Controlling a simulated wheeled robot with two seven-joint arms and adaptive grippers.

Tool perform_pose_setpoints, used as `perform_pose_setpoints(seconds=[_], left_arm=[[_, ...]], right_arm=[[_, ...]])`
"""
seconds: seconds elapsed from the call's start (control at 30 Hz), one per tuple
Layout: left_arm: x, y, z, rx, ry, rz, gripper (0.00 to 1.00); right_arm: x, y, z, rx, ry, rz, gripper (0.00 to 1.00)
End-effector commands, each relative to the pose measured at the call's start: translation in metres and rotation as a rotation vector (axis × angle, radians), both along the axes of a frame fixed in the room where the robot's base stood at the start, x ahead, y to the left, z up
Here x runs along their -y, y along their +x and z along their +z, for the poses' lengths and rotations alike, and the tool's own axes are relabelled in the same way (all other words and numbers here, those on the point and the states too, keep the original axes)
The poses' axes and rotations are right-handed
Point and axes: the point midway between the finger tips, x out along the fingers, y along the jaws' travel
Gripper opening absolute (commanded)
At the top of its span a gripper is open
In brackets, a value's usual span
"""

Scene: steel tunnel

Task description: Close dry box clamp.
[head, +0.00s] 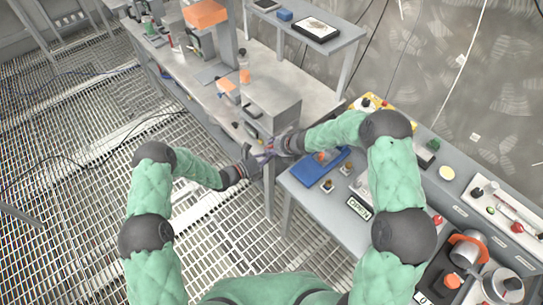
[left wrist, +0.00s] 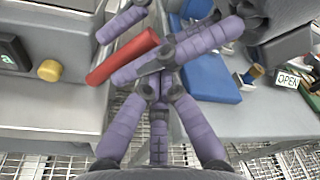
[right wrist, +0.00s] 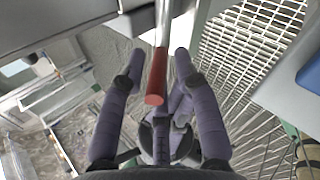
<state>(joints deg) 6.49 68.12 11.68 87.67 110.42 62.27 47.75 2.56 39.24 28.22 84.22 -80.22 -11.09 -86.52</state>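The dry box appears to be the grey metal box (head: 270,100) at the near end of the workbench in the head view. Its clamp has a red handle (left wrist: 122,57), which also shows in the right wrist view (right wrist: 156,80). My right gripper (right wrist: 160,58) is open, with its purple fingers on either side of the red handle; I cannot tell whether they touch it. My left gripper (left wrist: 160,82) has its fingers drawn together, just beside the handle and close to the right gripper's fingers. Its fingertips are partly hidden, and nothing shows between them.
A blue tray (head: 308,168) lies on the grey table at the right, with small parts and an "OPEN" sign (head: 359,208) nearby. A yellow knob (left wrist: 49,70) sits on the grey front to the left of the handle. Metal grating (head: 80,110) covers the floor.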

Motion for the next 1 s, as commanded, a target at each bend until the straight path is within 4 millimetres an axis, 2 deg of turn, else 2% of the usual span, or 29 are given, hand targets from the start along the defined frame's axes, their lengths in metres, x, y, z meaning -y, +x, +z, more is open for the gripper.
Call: perform_pose_setpoints(seconds=[0.03, 0.3, 0.53, 0.63, 0.77, 1.0], left_arm=[[-0.008, 0.012, 0.006, 0.015, 0.001, 0.024, 0.00], [-0.008, 0.012, 0.006, 0.013, 0.002, 0.024, 0.00], [-0.007, 0.010, 0.004, 0.009, 0.002, 0.022, 0.00], [-0.006, 0.009, 0.003, 0.008, 0.002, 0.020, 0.00], [-0.005, 0.007, 0.002, 0.005, 0.002, 0.016, 0.00], [-0.003, 0.005, 0.001, 0.002, 0.002, 0.012, 0.00]], right_arm=[[0.004, -0.011, -0.002, -0.017, -0.006, 0.003, 0.39], [0.017, -0.023, 0.019, -0.014, -0.005, 0.001, 0.39], [0.019, -0.025, 0.026, -0.013, 0.000, -0.006, 0.39], [0.016, -0.021, 0.036, -0.023, 0.034, -0.051, 0.39], [0.009, -0.012, 0.064, -0.067, 0.151, -0.202, 0.39], [0.003, -0.061, 0.032, -0.456, 0.502, -0.724, 0.39]])
